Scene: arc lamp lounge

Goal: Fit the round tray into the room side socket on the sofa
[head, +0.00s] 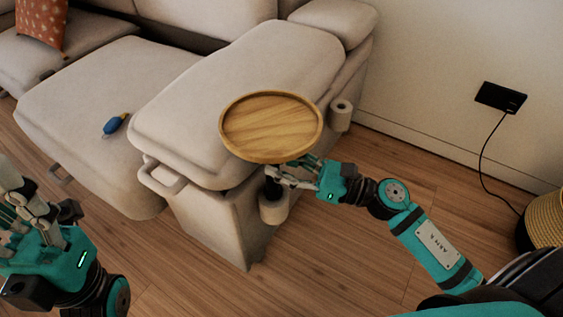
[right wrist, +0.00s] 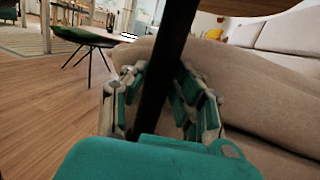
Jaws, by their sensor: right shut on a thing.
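The round wooden tray (head: 270,127) is level beside and partly over the sofa arm in the head view. Its underside edge (right wrist: 235,5) shows at the top of the right wrist view. A dark stem (right wrist: 168,65) runs down from it between the fingers of my right gripper (right wrist: 158,100), which is shut on it. In the head view my right gripper (head: 290,175) is below the tray. The stem's lower end is at the mouth of the room side socket (head: 273,209); I cannot tell whether it is inside. My left gripper (head: 22,195) is away at the left, its opening unclear.
The beige sofa (head: 210,95) has a second socket (head: 340,116) nearer the wall and a loop handle (head: 160,178). A blue object (head: 115,123) lies on the seat. A basket (head: 545,225) stands at the right. The wood floor (head: 330,260) in front is clear.

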